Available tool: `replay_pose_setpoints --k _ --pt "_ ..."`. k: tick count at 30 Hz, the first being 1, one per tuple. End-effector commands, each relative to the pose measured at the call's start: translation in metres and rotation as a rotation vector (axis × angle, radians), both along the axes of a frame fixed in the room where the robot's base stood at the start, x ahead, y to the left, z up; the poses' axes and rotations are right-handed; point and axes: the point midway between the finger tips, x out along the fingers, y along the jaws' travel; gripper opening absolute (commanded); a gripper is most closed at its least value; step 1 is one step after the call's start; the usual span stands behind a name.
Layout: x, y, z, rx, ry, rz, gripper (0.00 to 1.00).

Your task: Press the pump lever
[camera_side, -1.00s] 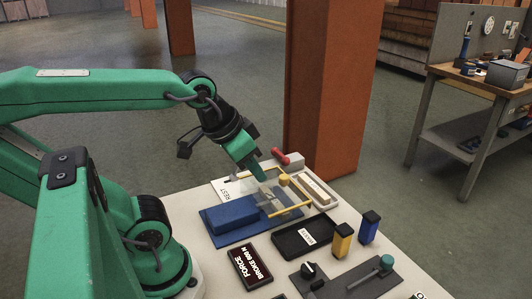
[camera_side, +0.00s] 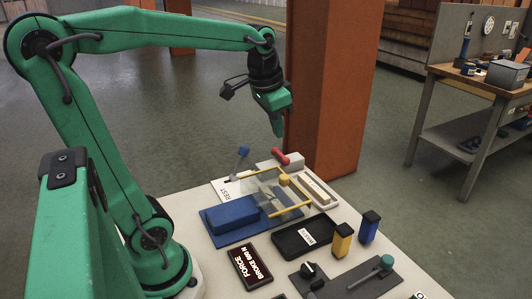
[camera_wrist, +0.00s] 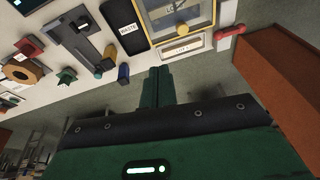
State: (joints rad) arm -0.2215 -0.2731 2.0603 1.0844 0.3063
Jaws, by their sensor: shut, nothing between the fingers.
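My gripper (camera_side: 277,131) is shut and empty, pointing down in the air above the far side of the table; its fingers also show in the wrist view (camera_wrist: 160,83). A lever with a blue end (camera_side: 243,150) stands tilted behind the clear guard, to the left of and below my gripper, apart from it. A red handle (camera_side: 282,157) lies by a grey block just below my gripper; it also shows in the wrist view (camera_wrist: 231,30). I cannot tell for certain which is the pump lever. The blue block (camera_side: 230,214) sits beside the yellow-framed guard (camera_side: 270,193).
A black waste tray (camera_side: 303,236), a yellow block (camera_side: 342,239) and a blue block (camera_side: 369,226) stand nearer. The display (camera_side: 253,266) reads FORCE BROKE and a number. A teal-knobbed lever (camera_side: 386,261) is at front right. An orange pillar (camera_side: 335,90) rises close behind my gripper.

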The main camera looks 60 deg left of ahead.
Motion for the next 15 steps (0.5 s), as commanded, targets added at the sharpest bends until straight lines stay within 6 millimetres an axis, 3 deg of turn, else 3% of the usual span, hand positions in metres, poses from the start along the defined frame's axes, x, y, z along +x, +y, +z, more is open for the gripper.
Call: replay_pose_setpoints --k 15 --pt "0.058 0.074 -0.012 -0.005 0.151 -0.048 0.0"
